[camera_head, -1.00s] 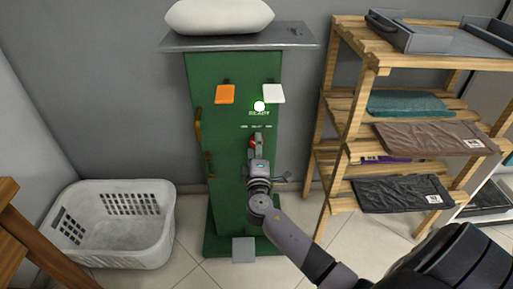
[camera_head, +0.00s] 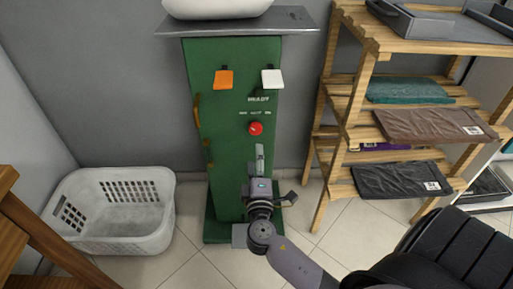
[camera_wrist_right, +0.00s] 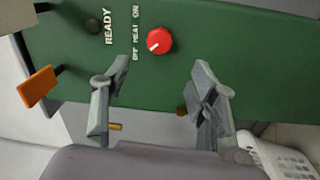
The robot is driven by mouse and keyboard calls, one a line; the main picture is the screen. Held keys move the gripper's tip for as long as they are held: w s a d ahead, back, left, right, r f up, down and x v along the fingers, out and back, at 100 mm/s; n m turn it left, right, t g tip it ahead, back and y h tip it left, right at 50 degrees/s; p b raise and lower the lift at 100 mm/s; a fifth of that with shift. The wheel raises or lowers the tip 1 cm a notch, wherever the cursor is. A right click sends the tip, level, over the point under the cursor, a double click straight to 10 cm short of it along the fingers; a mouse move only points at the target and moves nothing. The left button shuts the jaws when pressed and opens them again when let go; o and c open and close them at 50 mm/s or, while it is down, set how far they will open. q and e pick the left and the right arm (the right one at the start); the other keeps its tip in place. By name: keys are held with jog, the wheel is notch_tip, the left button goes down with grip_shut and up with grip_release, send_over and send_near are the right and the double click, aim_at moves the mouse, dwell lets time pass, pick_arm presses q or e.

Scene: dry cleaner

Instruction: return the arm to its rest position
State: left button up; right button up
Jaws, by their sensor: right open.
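My right gripper (camera_head: 263,178) is in front of the green cabinet (camera_head: 230,75), below its red knob (camera_head: 255,128). Its fingers are spread apart in the right wrist view (camera_wrist_right: 160,78), with nothing between them. The red knob (camera_wrist_right: 159,41) is clear of the fingers there; its white mark points toward the OFF side of the label. The lamp (camera_wrist_right: 93,25) beside the word READY looks dark. My right arm reaches in from the lower right. My left gripper is not in view.
A wooden shelf rack (camera_head: 331,110) with folded clothes stands right of the cabinet. A white laundry basket (camera_head: 145,243) is on the floor to the left. An orange paddle (camera_head: 224,79) and a white paddle (camera_head: 272,79) stick out of the cabinet. Wooden furniture (camera_head: 45,240) edges the lower left.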

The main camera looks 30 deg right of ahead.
jog(key=shift+s+a, duration=0.35)
jog(key=shift+s, duration=0.2)
